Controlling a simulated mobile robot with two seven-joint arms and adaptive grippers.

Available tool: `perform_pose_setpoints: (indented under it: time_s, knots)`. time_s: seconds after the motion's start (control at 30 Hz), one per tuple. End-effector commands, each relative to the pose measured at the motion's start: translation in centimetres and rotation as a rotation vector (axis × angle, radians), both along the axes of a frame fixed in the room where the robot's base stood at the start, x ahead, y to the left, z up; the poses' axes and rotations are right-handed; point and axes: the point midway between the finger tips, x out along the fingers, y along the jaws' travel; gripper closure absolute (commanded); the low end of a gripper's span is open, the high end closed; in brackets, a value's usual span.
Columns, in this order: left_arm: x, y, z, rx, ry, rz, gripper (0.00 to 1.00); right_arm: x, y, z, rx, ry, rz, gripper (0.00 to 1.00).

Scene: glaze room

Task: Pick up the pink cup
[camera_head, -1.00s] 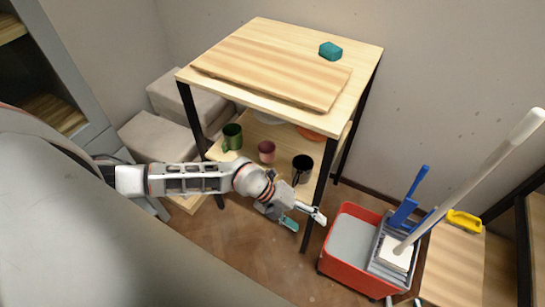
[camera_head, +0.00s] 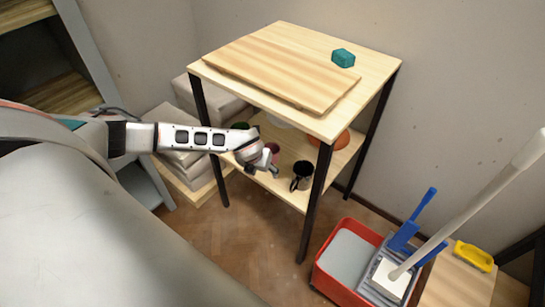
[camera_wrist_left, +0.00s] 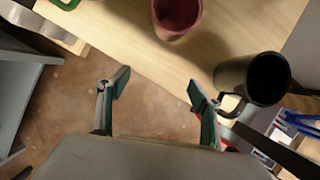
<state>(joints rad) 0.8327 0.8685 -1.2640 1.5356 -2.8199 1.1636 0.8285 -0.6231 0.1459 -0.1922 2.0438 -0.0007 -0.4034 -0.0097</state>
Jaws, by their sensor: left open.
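The pink cup (camera_head: 274,150) stands on the lower shelf of the wooden rack, partly hidden behind my left gripper in the head view. In the left wrist view the pink cup (camera_wrist_left: 177,20) is at the top middle, cut by the frame edge. My left gripper (camera_head: 268,172) is at the front of the lower shelf. In the left wrist view its fingers (camera_wrist_left: 158,80) are spread apart with nothing between them, pointing towards the cup and short of it. My right gripper is not in view.
A black mug (camera_head: 301,176) stands right of the pink cup, and a green cup (camera_head: 240,126) stands to its left, mostly hidden. The upper board (camera_head: 380,70) overhangs the lower shelf (camera_head: 292,198). A black rack leg (camera_head: 313,205) and a red bucket (camera_head: 325,270) are to the right.

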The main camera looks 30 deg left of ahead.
Motion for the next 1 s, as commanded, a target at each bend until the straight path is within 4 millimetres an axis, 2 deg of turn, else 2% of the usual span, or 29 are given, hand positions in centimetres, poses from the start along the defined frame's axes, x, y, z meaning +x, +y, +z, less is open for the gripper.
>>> perform_pose_setpoints:
  time_s: [0.03,0.2,0.53,0.73,0.83,1.0]
  knots:
    - [1.0,0.2,-0.4,-0.002,0.003,0.003,0.35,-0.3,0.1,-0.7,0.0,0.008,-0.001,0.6]
    - [3.7,1.0,-0.4,-0.003,0.004,0.001,0.35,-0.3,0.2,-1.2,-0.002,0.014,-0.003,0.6]
    - [6.3,1.7,-0.3,-0.003,0.002,-0.001,0.35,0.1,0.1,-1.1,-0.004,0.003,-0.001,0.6]
    - [9.4,2.5,-0.7,-0.004,0.005,0.0,0.35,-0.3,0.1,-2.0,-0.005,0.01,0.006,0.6]
    - [9.6,2.7,-2.5,-0.004,0.013,0.0,0.35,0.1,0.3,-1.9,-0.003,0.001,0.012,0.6]
    - [10.3,2.8,-3.1,-0.003,0.005,-0.001,0.35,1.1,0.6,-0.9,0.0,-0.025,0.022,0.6]
